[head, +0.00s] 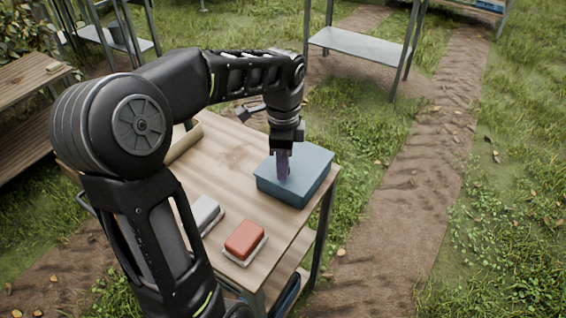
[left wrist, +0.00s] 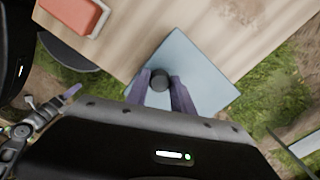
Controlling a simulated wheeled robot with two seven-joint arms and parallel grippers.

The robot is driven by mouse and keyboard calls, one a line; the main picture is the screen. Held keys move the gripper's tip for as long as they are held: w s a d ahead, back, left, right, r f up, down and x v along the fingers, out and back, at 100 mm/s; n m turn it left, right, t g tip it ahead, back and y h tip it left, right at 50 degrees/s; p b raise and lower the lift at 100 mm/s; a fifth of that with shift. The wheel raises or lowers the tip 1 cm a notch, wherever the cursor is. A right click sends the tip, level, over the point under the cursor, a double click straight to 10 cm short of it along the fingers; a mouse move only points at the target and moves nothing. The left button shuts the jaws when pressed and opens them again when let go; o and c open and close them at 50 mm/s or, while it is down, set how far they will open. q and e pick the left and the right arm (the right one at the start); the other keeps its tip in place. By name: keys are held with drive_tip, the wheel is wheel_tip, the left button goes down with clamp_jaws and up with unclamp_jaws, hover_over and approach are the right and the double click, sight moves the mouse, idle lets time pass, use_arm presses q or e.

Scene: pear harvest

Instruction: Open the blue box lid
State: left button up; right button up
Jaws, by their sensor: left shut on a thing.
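The blue box (head: 310,185) sits at the right end of the wooden table, its flat lid (head: 310,163) on top. In the left wrist view the lid (left wrist: 205,75) looks pale blue with a dark round knob (left wrist: 160,79) at its centre. My left gripper (head: 283,172) points down over the lid, its purple fingers shut on the knob; in the head view they hide it. I cannot tell any gap between lid and box. My right gripper (left wrist: 70,93) shows small at the left of the left wrist view, away from the box; its opening is unclear.
On the wooden table (head: 225,160), a red block-like box (head: 244,238) and a grey one (head: 206,213) stand left of and nearer than the blue box. A metal shelf (head: 360,45) stands behind on the grass. A dirt path (head: 400,220) runs along the right.

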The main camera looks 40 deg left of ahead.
use_arm(q)
clamp_jaws()
idle(0.8)
